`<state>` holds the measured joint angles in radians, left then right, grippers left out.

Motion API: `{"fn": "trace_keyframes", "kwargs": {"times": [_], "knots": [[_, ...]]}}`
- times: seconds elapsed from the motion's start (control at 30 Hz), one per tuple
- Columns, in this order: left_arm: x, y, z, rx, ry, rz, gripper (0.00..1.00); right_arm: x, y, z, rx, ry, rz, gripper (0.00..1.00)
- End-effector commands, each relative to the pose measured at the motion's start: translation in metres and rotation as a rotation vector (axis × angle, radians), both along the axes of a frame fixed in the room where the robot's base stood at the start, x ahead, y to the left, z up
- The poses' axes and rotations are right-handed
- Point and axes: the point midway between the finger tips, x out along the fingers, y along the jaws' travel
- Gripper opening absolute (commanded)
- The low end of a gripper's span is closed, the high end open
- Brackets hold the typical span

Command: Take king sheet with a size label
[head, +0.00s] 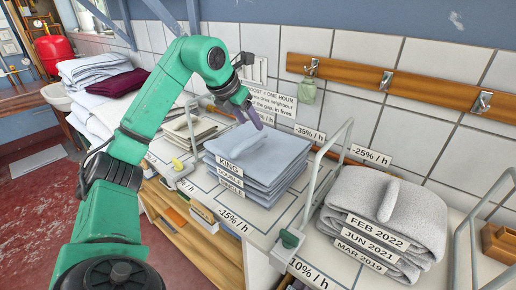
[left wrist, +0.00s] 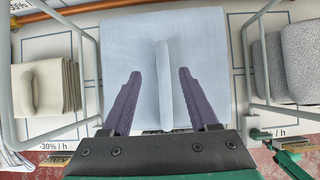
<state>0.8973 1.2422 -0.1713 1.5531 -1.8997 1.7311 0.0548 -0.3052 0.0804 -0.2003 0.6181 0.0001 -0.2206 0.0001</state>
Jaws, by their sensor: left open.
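A stack of folded light-blue sheets lies on the shelf in the middle of the head view. The king sheet (head: 270,150) is on top, with its KING label (head: 229,166) on the front edge. The double sheet's label (head: 230,180) and the single sheet's label (head: 230,187) show below it. My left gripper (head: 253,115) is above the stack, open and empty. In the left wrist view the purple fingers of my left gripper (left wrist: 160,75) stand either side of a raised ridge (left wrist: 163,95) on the king sheet (left wrist: 203,45). Contact cannot be told. My right gripper is not in view.
Grey towels (head: 400,210) with date labels lie to the right, and beige cloths (head: 190,130) to the left. A metal frame (head: 330,165) stands between the stack and the towels. A wooden hook rail (head: 400,82) runs along the tiled wall behind.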

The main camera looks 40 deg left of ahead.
Motion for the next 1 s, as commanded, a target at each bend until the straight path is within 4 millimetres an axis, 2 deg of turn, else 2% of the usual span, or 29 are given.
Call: {"fn": "trace_keyframes", "kwargs": {"times": [0.3,0.53,0.57,0.7,0.73,1.0], "knots": [[0.024,-0.004,-0.045,-0.003,0.001,0.001,0.60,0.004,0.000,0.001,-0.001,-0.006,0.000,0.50],[0.027,-0.003,-0.050,0.000,-0.001,0.001,0.60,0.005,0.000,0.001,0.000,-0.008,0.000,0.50],[0.027,-0.003,-0.050,0.000,-0.001,0.001,0.56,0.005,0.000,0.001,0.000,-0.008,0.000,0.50],[0.027,-0.003,-0.050,0.000,-0.001,0.001,0.03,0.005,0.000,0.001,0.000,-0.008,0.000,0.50],[0.027,-0.003,-0.050,-0.001,-0.001,0.001,0.00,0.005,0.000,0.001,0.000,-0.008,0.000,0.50],[0.027,-0.003,-0.049,0.000,-0.002,0.001,0.00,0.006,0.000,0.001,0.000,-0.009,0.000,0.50]]}}
